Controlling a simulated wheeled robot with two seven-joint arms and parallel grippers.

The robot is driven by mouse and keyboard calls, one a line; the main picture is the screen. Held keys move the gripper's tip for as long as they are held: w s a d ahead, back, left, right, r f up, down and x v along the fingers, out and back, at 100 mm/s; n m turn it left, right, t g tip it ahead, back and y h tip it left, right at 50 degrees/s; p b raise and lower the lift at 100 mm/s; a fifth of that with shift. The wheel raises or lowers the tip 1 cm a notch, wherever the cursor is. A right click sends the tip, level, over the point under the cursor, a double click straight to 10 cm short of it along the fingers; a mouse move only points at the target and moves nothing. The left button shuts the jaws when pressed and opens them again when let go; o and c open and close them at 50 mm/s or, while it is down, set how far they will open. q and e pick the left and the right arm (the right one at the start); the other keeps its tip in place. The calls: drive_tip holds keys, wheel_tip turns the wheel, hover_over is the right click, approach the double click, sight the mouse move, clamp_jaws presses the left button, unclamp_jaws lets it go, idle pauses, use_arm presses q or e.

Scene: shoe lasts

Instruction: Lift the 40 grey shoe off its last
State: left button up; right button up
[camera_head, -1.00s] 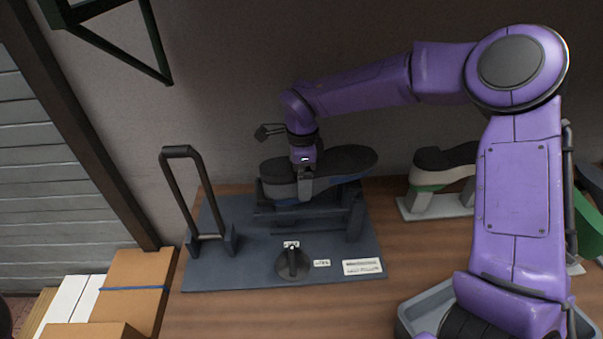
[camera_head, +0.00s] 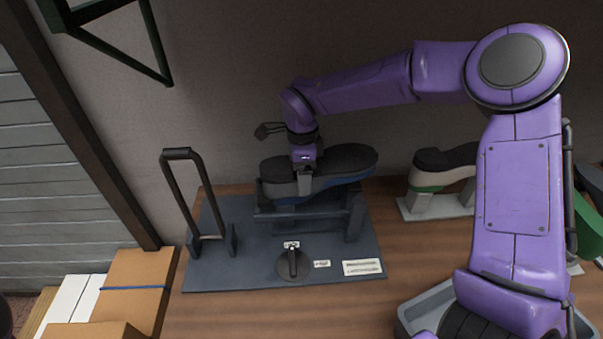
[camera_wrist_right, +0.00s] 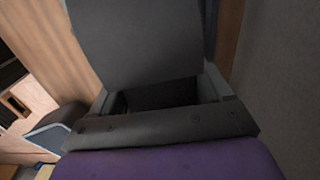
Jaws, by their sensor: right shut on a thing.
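The grey shoe (camera_head: 345,160) lies sole up on a dark stand on a blue-grey base plate (camera_head: 215,277) in the head view. Its sole is dark, its side grey with a blue part lower down. The last inside it is hidden. My right gripper (camera_head: 304,184) points down from above and is shut on the side of the grey shoe, left of its middle. In the right wrist view a large plain grey surface, which looks like the shoe (camera_wrist_right: 135,45), fills the space before the gripper; the fingertips are not clear there. My left gripper is not in view.
A black loop handle (camera_head: 190,195) stands left of the shoe. A round knob (camera_head: 293,265) and labels sit in front. A cream-and-green shoe (camera_head: 440,175) on a grey stand is to the right. Cardboard boxes (camera_head: 135,280) are at lower left. A grey tray (camera_head: 430,300) is at front right.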

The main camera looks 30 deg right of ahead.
drive_tip(key=shift+r+p, duration=3.85)
drive_tip(key=shift+r, duration=0.65)
drive_tip(key=shift+r+p, duration=0.5)
drive_tip(key=shift+r, duration=2.2)
